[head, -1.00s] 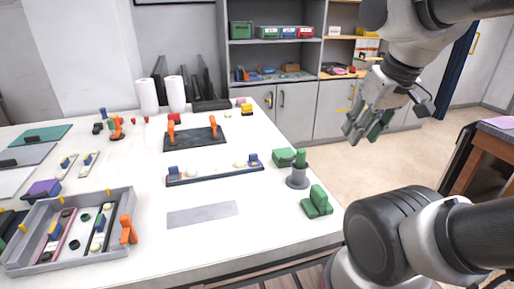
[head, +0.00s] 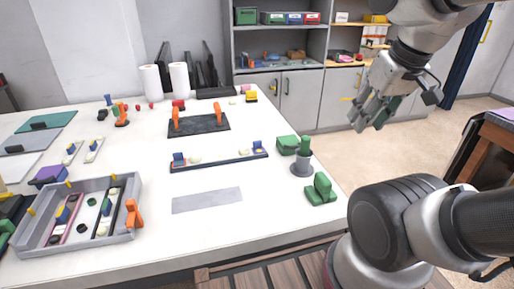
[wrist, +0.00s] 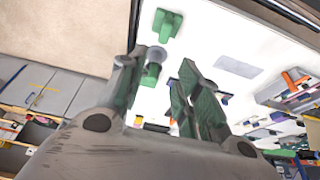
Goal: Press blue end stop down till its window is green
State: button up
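A long dark bar (head: 219,161) lies on the white table, with a blue end stop at its left end (head: 179,159) and another at its right end (head: 257,147). Pale round pieces sit beside them on the bar. Their windows are too small to tell a colour. More small blue blocks stand in the grey tray (head: 137,185) and on pale strips at the left. My gripper (head: 370,115) hangs in the air right of the table, apart from everything. In the wrist view my gripper (wrist: 158,85) is open, with nothing between its fingers.
A grey cup (head: 302,169) with a green piece and green blocks (head: 320,190) stand near the table's right edge. A black plate with orange clamps (head: 198,125) lies behind the bar. A bare grey plate (head: 207,200) lies in front.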

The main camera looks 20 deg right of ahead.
dwell(0.3)
jog(key=shift+a+f, duration=0.1)
jog(key=shift+a, duration=0.05)
jog(key=c, duration=0.5)
jog(key=w+f+g, duration=0.1)
jog(key=w+a+f+g, duration=0.1)
jog(key=f, duration=0.1)
jog(key=shift+w+n, duration=0.35)
jog(key=shift+n, duration=0.05)
grip_shut()
jog(key=m+g, duration=0.2)
jog(key=m, duration=1.4)
send_over(257, 141)
notch_tip(257, 141, down, 13)
notch_tip(257, 141, down, 7)
jog(key=m, duration=0.2)
jog(key=shift+w+d+r+m, duration=0.1)
jog(key=shift+r+m, duration=0.1)
jog(key=shift+m, duration=0.2)
